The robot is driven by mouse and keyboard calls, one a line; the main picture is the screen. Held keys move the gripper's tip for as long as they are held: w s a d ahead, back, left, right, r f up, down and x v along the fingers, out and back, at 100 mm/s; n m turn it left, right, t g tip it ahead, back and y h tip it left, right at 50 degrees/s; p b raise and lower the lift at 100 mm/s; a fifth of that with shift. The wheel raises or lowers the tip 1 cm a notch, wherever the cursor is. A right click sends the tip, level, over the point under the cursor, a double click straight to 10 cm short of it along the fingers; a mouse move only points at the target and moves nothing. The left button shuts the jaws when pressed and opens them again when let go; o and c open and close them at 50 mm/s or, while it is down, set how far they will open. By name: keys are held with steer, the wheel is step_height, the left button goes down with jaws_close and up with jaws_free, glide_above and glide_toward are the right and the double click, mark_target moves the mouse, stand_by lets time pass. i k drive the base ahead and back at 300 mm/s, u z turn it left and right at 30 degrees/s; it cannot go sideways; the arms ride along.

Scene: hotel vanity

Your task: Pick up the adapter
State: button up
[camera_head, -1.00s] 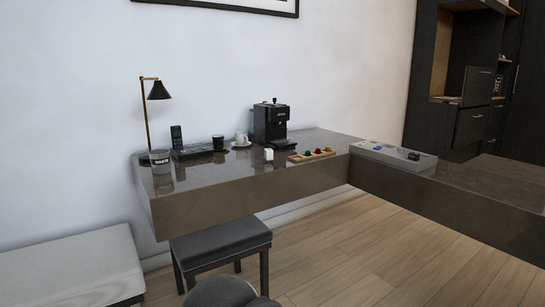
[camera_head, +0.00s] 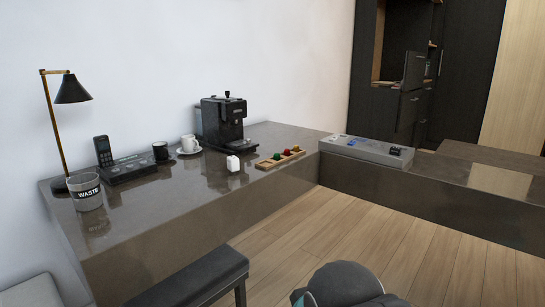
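A small white block (camera_head: 233,163), which looks like the adapter, stands on the dark counter (camera_head: 190,205) close to its front edge. It is in front of the coffee machine (camera_head: 222,122) and left of a wooden tray. At this size its details cannot be made out. My gripper's fingers are not in view. Only a dark rounded part of my own body shows at the bottom of the picture, well apart from the counter.
The wooden tray (camera_head: 264,165) holds coloured capsules. A cup (camera_head: 188,142), dark mug (camera_head: 160,151), phone (camera_head: 103,152), waste cup (camera_head: 85,192) and lamp (camera_head: 72,90) stand left. A grey tray (camera_head: 368,152) with small items lies right. A stool (camera_head: 195,280) stands in front; floor (camera_head: 400,235) is clear.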

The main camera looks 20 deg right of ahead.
mark_target(233, 161)
steer(key=z, duration=0.15)
steer(key=i, duration=0.95)
steer(key=u, duration=0.2)
steer(key=k, duration=0.4)
steer(key=u, duration=0.05)
steer(key=i, duration=0.4)
steer(key=z, duration=0.25)
steer(key=k, duration=0.35)
steer(key=z, duration=0.3)
